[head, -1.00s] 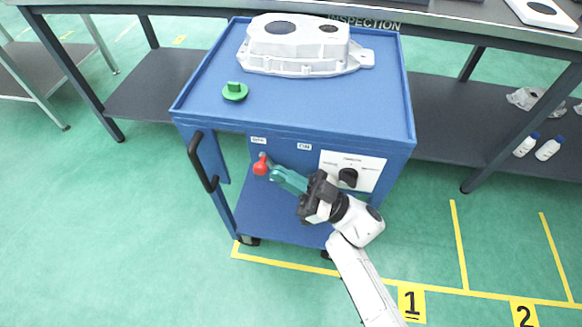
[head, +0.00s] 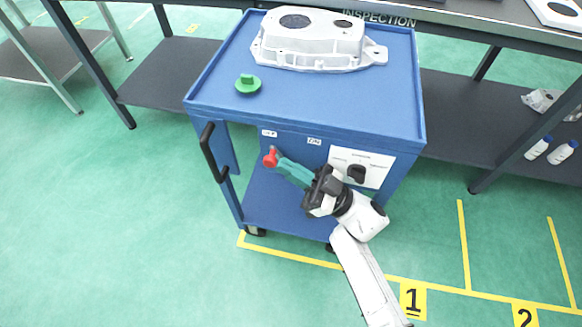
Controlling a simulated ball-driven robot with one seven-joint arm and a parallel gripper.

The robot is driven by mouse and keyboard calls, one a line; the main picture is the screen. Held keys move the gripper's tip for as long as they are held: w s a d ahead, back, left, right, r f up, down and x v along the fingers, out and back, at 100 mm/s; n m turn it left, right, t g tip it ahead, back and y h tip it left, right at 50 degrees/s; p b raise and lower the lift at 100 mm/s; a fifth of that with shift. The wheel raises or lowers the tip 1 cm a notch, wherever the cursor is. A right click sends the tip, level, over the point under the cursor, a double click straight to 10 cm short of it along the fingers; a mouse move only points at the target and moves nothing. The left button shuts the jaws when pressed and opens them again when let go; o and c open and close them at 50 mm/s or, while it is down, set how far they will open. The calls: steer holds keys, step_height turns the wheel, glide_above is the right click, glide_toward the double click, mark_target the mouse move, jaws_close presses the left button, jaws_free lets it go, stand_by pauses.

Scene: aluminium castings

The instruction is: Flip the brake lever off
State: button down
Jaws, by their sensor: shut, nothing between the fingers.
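The brake lever shows as a red knob (head: 270,157) on the front of the blue cart (head: 330,115), below the left label (head: 268,133), which seems to read OFF. Its stem is mostly hidden. A second label (head: 314,141), which seems to read ON, is further right. My gripper (head: 281,164) has teal fingers, shut and empty, pointing left. Its tips are at the right side of the red knob; I cannot tell whether they touch it.
A white panel with a black rotary knob (head: 356,173) is just above my wrist. A black handle (head: 211,153) is at the cart's left. A grey casting (head: 310,40) and a green-topped piece (head: 248,84) are on the cart top. Dark benches (head: 470,115) stand behind.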

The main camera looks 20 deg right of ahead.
steer(key=v, duration=1)
steer(key=shift+s+d+f, duration=0.25)
